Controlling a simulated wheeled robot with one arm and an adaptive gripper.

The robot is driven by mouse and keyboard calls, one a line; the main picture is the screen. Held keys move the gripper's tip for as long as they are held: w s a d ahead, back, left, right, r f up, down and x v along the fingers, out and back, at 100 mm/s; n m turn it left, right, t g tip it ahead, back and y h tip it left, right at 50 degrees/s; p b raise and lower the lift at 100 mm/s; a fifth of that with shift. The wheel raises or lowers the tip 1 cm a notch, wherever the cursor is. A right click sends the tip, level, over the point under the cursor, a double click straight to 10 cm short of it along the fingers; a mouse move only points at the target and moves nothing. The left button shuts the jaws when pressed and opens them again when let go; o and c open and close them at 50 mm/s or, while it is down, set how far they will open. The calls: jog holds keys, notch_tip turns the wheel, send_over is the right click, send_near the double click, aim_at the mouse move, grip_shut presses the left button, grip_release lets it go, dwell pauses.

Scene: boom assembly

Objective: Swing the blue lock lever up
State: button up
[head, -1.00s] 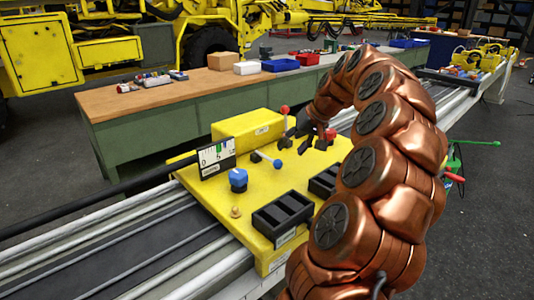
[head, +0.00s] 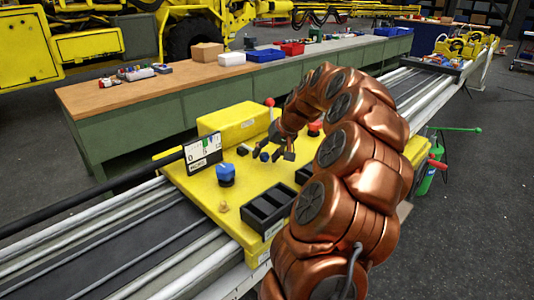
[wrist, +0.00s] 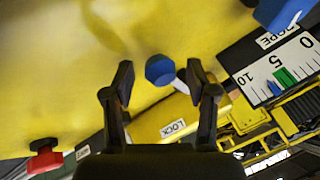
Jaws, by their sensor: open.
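The blue lock lever's ball knob (wrist: 160,70) shows in the wrist view between my two fingertips, with a short pale rod running to its lower right. In the head view the ball (head: 264,157) sits low over the yellow panel (head: 205,190), partly crowded by my fingers, and the lever lies low rather than upright. My gripper (head: 277,156) is open above the panel; its fingers also show in the wrist view (wrist: 160,82), one on each side of the ball, with gaps visible. I cannot tell how far the ball is beyond the fingertips. A LOCK label (wrist: 172,128) is visible.
A white gauge (head: 202,150) stands left of the lever, near a blue knob (head: 225,175). A yellow box (head: 232,120) and red-ball lever (head: 269,102) are behind. A black tray (head: 268,208) is in front. A red knob (wrist: 43,158) shows in the wrist view.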

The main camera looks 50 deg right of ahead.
jog(key=shift+c, duration=0.4)
grip_shut()
jog(key=shift+r, duration=0.1)
